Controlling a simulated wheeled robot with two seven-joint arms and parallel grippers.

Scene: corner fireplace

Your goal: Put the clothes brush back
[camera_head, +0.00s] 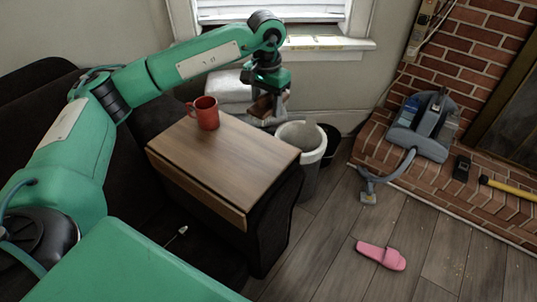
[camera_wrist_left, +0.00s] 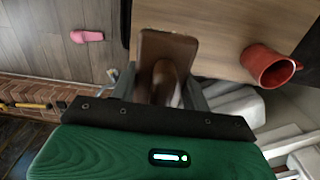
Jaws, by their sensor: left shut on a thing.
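My left gripper (camera_head: 268,112) is shut on the clothes brush (camera_head: 261,105), a brown wooden piece. It holds the brush beyond the far edge of the wooden tray top (camera_head: 215,165), close to the white bin. In the left wrist view the brush (camera_wrist_left: 168,48) stands out between the fingers of the gripper (camera_wrist_left: 165,88), with its broad brown face toward the camera. Part of the brush is hidden by the fingers in the head view. My right gripper is not in view.
A red mug (camera_head: 206,113) stands on the tray top near its far left edge; the rest of the top is clear. A white bin (camera_head: 303,138) stands right of the gripper. A pink slipper (camera_head: 381,255) and a vacuum cleaner (camera_head: 424,125) are farther right.

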